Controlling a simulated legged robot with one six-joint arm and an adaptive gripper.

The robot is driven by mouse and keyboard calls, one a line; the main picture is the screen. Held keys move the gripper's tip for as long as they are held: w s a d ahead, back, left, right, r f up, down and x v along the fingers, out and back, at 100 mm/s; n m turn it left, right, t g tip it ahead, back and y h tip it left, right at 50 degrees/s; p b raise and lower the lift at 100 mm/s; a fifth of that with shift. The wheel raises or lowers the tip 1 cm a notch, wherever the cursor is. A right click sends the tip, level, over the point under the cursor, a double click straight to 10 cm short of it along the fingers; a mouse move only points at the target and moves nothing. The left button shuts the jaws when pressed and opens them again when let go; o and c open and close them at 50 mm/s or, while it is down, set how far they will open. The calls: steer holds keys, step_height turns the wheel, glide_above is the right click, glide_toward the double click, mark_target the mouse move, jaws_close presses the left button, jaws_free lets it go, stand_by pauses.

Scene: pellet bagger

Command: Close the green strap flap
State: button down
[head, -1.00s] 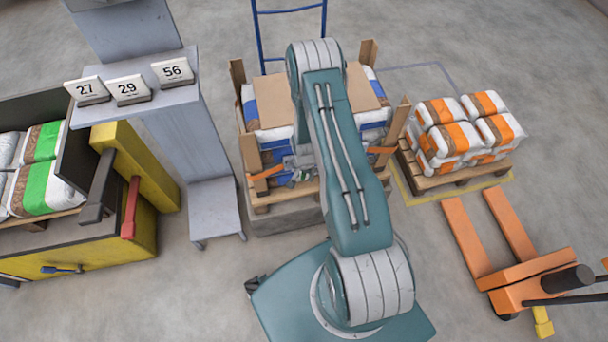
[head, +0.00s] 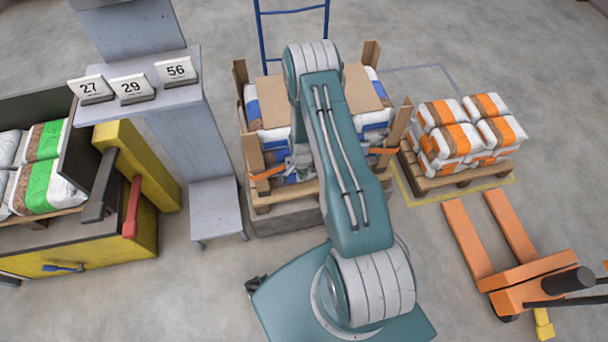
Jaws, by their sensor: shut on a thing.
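The middle pallet load of blue and white bags (head: 372,131) stands straight ahead, with cardboard on top and wooden corner posts. Orange straps show at its front, one on the left (head: 268,173) and one on the right (head: 384,151). My gripper (head: 297,168) is low at the front of this load, between the orange straps and partly behind my arm. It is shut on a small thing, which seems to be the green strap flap. The flap cannot be made out clearly now, as the fingers and arm cover that spot.
A grey stand (head: 192,130) with number signs 27, 29 and 56 is at left, beside a yellow machine (head: 140,165) with a red lever (head: 131,207). At right are orange-striped bags (head: 462,133) on a pallet and an orange pallet truck (head: 510,278). Open floor lies between.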

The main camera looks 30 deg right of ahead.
steer(key=shift+w+a+f+m, duration=0.1)
steer(key=shift+w+a+m, duration=0.15)
steer(key=shift+m, duration=0.55)
steer(key=shift+w+a+m, duration=0.1)
steer(key=shift+w+m, duration=0.25)
steer(key=shift+m, duration=0.45)
steer(key=c, duration=0.6)
jaws_free()
steer(key=shift+c, duration=0.2)
steer(key=shift+w, duration=0.15)
